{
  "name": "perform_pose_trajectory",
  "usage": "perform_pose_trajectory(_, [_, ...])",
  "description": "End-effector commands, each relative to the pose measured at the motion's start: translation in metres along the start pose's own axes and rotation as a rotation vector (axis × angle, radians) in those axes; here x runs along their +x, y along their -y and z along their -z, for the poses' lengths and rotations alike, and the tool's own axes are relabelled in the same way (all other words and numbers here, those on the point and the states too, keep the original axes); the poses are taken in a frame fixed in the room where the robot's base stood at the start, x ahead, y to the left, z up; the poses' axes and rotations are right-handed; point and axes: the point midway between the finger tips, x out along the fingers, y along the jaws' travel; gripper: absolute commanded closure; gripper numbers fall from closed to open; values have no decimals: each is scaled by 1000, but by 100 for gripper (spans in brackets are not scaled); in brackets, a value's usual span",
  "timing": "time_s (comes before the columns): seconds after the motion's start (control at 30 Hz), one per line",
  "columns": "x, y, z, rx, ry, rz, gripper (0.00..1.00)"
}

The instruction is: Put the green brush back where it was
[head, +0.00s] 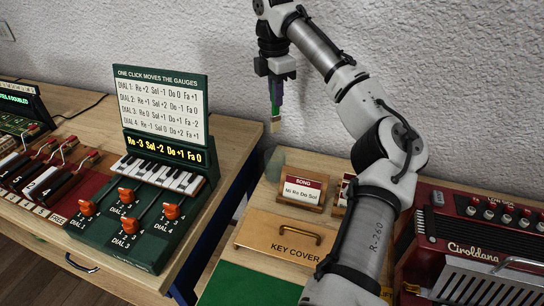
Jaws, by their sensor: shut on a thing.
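The green brush (274,108) hangs upright, with a pale tip pointing down. My gripper (276,88) is shut on its upper part, high in front of the wall. A greyish, see-through holder (274,164) stands on the right-hand table, below the brush and apart from it. Its inside is hard to make out.
A SONG card stand (303,192) is close to the right of the holder. A wooden KEY COVER (281,236) lies in front, and a red accordion (480,245) is at the right. A green dial panel (125,232) stands on the left table. A gap separates the tables.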

Motion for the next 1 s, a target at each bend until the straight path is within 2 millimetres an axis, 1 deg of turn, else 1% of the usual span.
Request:
perform_pose_trajectory(0.03, [18, 0, 2, -2, -6, 3, 100])
perform_pose_trajectory(0.1, [37, 0, 2, -1, -6, 2, 100])
perform_pose_trajectory(0.3, [84, 1, 4, 1, 0, 3, 100])
perform_pose_trajectory(0.4, [103, 1, 5, 1, 0, 1, 100])
perform_pose_trajectory(0.5, [114, 0, 5, 1, 0, 1, 100])
perform_pose_trajectory(0.67, [124, 0, 6, 1, 1, 1, 100])
perform_pose_trajectory(0.9, [158, 0, 8, 0, 0, 1, 100])
perform_pose_trajectory(1.0, [162, 0, 8, 0, 0, -1, 100])
